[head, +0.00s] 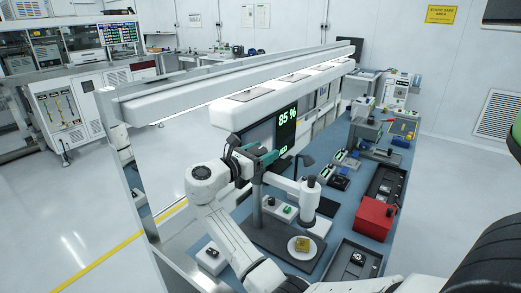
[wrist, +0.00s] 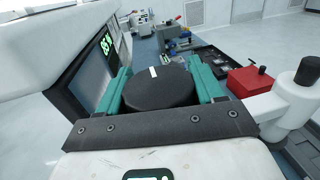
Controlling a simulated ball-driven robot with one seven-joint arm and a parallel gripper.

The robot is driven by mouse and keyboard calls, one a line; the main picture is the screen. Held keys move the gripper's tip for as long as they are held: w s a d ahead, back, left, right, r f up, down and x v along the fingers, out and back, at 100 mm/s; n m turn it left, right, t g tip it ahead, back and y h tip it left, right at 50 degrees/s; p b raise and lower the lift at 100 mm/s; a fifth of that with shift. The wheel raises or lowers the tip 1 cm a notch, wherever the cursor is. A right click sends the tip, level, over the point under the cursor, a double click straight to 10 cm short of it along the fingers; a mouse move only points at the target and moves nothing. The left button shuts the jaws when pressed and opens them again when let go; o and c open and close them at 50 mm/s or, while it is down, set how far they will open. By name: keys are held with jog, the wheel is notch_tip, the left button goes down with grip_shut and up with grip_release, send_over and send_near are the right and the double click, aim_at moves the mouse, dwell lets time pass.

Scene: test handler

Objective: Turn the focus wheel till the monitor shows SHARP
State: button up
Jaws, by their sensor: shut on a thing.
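The monitor (head: 287,128) stands at the back of the bench and reads 85 % in green. It also shows at the left in the wrist view (wrist: 88,75), seen at a steep slant. The focus wheel (wrist: 160,88) is a black round knob with a small white mark on its far rim. My gripper (wrist: 163,86) has its teal fingers on either side of the wheel and is shut on it. In the head view my gripper (head: 262,160) is at the top of the microscope column, where the arm hides most of the wheel.
The white microscope arm (head: 297,187) reaches right over a round stage (head: 301,246) with a yellow piece. A red box (head: 375,218) and dark trays stand to the right. A white lamp beam (head: 240,92) hangs above the bench.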

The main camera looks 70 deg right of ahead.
jog(key=m+g+y, duration=0.2)
jog(key=g, duration=0.1)
jog(key=m+g+y, duration=0.2)
jog(key=g, duration=0.1)
jog(key=shift+s+a+m+b, duration=0.15)
jog(key=shift+a+m+b, duration=0.05)
jog(key=shift+m+b, duration=0.1)
jog(key=shift+s+a+f+m+g+y+b, duration=0.15)
jog(key=shift+m+g+y+b, duration=0.35)
jog(key=shift+m+g+y, duration=0.4)
jog(key=shift+s+a+r+m+g+y+b, duration=0.1)
jog(key=shift+m+g+y+b, duration=0.45)
jog(key=shift+y, duration=0.65)
jog(key=shift+m+y, duration=0.3)
jog(key=shift+m, duration=0.05)
jog(key=o, duration=1)
jog(key=shift+c, duration=0.2)
jog(key=shift+w+b, duration=0.1)
jog(key=shift+b, duration=0.2)
jog(key=shift+f+b+v, duration=0.1)
jog(key=shift+b+v, duration=0.4)
jog(key=shift+v, duration=0.1)
jog(key=shift+f+b+v, duration=0.15)
jog(key=shift+b+v, duration=0.3)
jog(key=shift+v, duration=0.2)
jog(key=shift+b+v, duration=2.4)
jog(key=shift+b, duration=0.5)
